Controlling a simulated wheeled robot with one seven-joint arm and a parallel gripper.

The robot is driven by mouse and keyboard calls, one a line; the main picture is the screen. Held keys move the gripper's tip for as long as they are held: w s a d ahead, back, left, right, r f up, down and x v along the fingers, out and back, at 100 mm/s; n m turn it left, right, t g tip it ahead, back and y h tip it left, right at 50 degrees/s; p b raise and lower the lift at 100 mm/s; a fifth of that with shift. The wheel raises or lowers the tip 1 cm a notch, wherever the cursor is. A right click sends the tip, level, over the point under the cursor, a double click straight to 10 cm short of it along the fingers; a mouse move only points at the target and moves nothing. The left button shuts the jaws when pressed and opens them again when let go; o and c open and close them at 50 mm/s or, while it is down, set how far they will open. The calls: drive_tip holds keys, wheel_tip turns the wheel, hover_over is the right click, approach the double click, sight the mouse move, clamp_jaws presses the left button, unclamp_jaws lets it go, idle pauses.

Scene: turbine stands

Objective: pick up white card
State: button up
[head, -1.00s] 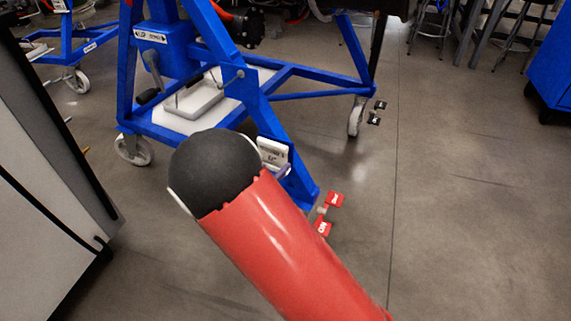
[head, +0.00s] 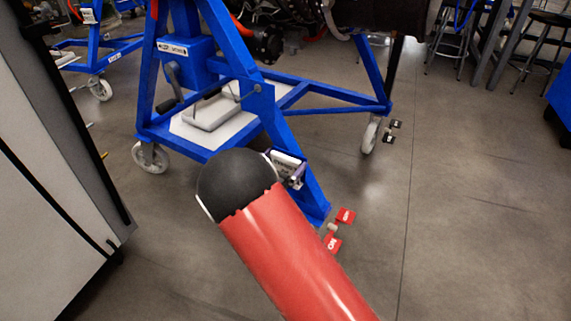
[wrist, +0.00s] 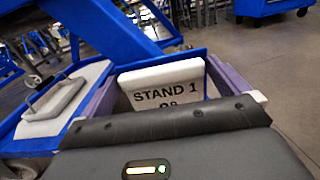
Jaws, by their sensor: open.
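The white card (wrist: 165,78), with black print reading "STAND 1" and a partly hidden second line, stands in the wrist view in front of the blue frame. It also shows in the head view (head: 287,158), small and partly covered, by the lower leg of the blue stand (head: 300,185). My gripper (wrist: 162,72) is open. Its purple fingers lie to the left and right of the card in the wrist view, and the dark gripper body hides the card's lower edge. I cannot tell whether the fingers touch the card. In the head view my red arm hides most of the gripper.
A white panel with a grey tray (head: 211,112) lies on the stand's base. Caster wheels (head: 150,157) and red pedals (head: 345,216) are at floor level. A light cabinet (head: 50,190) stands at left.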

drive_tip(key=c, duration=0.7)
drive_tip(key=shift+r, duration=0.1)
